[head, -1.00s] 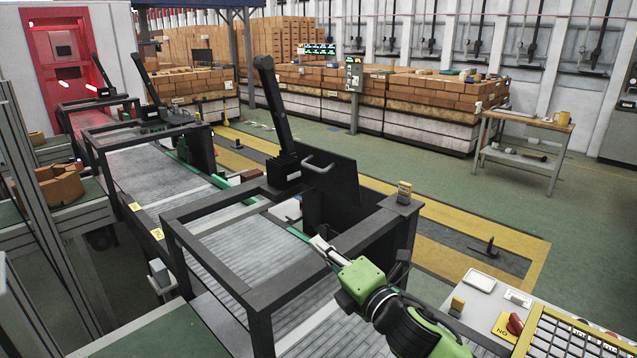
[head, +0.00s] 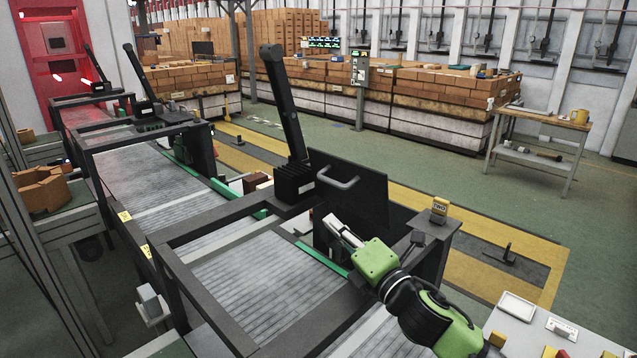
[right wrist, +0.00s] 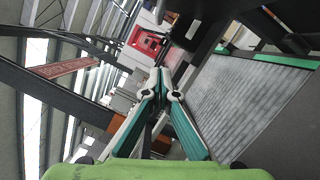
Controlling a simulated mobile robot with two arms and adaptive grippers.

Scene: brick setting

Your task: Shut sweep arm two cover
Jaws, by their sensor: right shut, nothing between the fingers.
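The nearest sweep arm, a dark post (head: 283,115) on a ribbed base, stands at the conveyor's right side. Beside it a dark cover panel (head: 368,195) stands swung open, with a pale bar handle (head: 340,181) near its top. I cannot read which arm is number two. My right gripper (head: 331,222) is just below the handle in the picture, in front of the panel's lower left part. It is shut and empty, and I cannot tell whether it touches the panel. In the right wrist view its fingertips (right wrist: 160,73) are together. My left gripper is not in view.
A dark frame (head: 215,235) surrounds the roller conveyor (head: 265,285) in front of the cover. A pale console (head: 535,325) is at lower right. Two more sweep arms stand farther back (head: 138,75).

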